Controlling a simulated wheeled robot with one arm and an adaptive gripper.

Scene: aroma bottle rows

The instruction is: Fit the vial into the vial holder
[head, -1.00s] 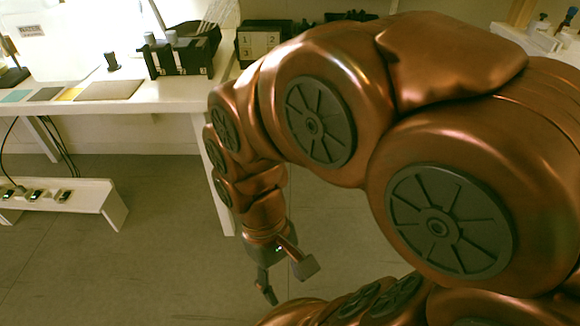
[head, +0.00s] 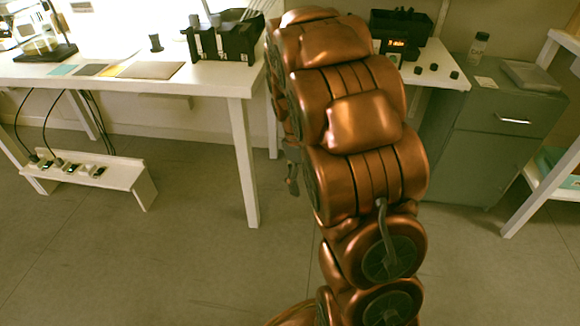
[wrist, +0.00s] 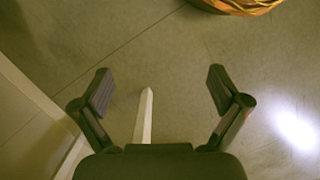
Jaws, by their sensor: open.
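A small clear bottle with a pale cap (head: 479,45), which may be the vial, stands upright on the grey cabinet at the right of the head view. A black rack with slots (head: 222,44) stands on the white table; it may be the vial holder, but I cannot tell for sure. In the head view my gripper (head: 292,180) is mostly hidden behind my arm, near the table's right leg, away from the bottle and the rack.
The white table (head: 130,85) holds flat colored pads and a small black stand (head: 155,43). A black device with a lit display (head: 398,40) sits behind my arm. The grey cabinet (head: 490,130) also carries a grey flat case (head: 531,76).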

